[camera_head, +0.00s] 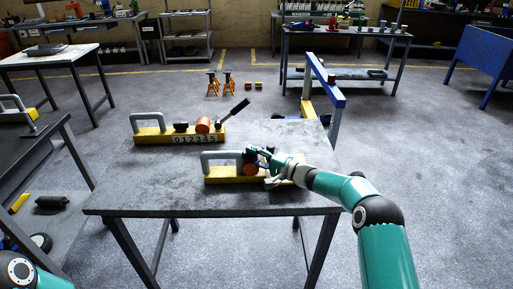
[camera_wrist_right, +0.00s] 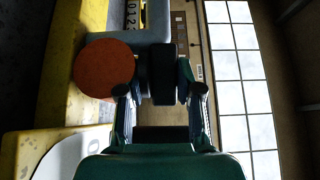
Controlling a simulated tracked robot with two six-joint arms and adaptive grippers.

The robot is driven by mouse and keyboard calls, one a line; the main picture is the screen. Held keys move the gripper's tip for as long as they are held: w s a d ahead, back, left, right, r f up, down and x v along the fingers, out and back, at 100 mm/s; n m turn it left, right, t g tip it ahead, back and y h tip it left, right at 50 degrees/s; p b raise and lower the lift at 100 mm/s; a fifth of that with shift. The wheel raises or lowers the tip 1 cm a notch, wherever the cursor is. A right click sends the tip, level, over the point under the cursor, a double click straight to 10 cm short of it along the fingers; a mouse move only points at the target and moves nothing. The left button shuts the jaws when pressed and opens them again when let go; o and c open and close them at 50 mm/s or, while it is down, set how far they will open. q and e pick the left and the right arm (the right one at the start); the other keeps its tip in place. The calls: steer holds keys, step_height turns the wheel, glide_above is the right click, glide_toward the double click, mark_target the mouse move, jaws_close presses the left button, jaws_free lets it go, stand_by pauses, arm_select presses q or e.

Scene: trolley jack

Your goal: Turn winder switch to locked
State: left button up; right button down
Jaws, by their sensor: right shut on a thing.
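Two yellow winder units stand on the grey table (camera_head: 150,190). The near unit (camera_head: 222,178) has a grey handle (camera_head: 218,160) and an orange-red round part (camera_head: 249,169). My right gripper (camera_head: 262,157) is at this unit, coming in from the right. In the right wrist view, the right gripper (camera_wrist_right: 162,98) is shut on a dark piece (camera_wrist_right: 162,72), which looks like the winder switch, beside the orange-red disc (camera_wrist_right: 103,70). The switch's exact position is unclear, as the fingers hide part of it. My left gripper is out of view.
The far unit (camera_head: 155,138) shows digits, an orange cylinder (camera_head: 203,125) and a raised black lever (camera_head: 234,114). A blue-topped frame (camera_head: 325,80) stands behind the table at right. Orange jack stands (camera_head: 228,84) are on the floor. The table's left front is clear.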

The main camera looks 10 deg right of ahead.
steer(key=shift+r+n+g+y, duration=0.1)
steer(key=shift+n+g+y, duration=0.2)
steer(key=shift+n+g, duration=0.1)
steer(key=c, duration=0.9)
jaws_free()
steer(key=v, duration=1.2)
